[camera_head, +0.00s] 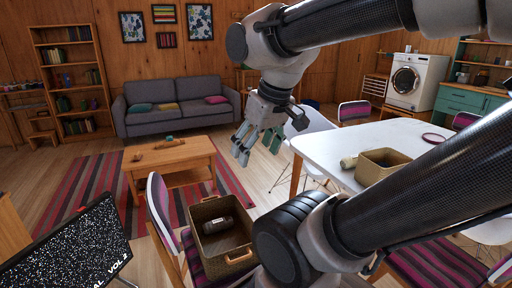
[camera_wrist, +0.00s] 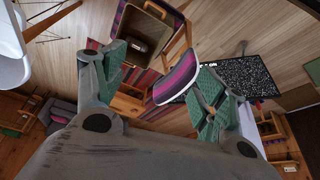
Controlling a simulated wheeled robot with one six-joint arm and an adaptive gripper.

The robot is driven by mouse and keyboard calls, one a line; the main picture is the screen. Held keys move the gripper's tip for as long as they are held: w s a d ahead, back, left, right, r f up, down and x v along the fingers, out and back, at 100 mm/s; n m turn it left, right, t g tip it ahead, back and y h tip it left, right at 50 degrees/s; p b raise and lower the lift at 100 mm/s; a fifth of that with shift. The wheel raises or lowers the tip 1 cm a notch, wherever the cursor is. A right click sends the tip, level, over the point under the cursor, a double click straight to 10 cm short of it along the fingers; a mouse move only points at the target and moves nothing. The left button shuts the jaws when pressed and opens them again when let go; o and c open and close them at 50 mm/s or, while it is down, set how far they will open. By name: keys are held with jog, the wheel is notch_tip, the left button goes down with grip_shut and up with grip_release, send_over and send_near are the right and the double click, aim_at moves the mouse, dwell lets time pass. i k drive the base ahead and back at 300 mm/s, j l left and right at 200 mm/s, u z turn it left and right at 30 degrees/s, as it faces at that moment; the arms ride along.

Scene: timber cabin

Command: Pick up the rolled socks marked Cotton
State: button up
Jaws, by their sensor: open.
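A dark roll with a pale label (camera_head: 217,224) lies in a tan basket (camera_head: 209,207) on a striped chair seat. The label is too small to read, so I cannot tell if it says Cotton. In the wrist view the dark roll (camera_wrist: 137,46) shows inside the basket (camera_wrist: 120,22), beyond my fingers. A pale roll (camera_head: 348,162) lies on the white table beside another basket; no mark on it is readable. My gripper (camera_head: 257,146) is open and empty, well above and behind the chair basket in the head view. Its green-padded fingers are spread in the wrist view (camera_wrist: 160,70).
The chair's curved back (camera_head: 160,205) rises left of the chair basket. A speckled panel (camera_head: 85,245) stands front left. A wooden coffee table (camera_head: 172,158) and sofa are behind.

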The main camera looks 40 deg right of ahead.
aim_at(349, 162)
jog(key=z, duration=1.55)
jog(key=i+z, duration=0.5)
jog(key=i, duration=0.1)
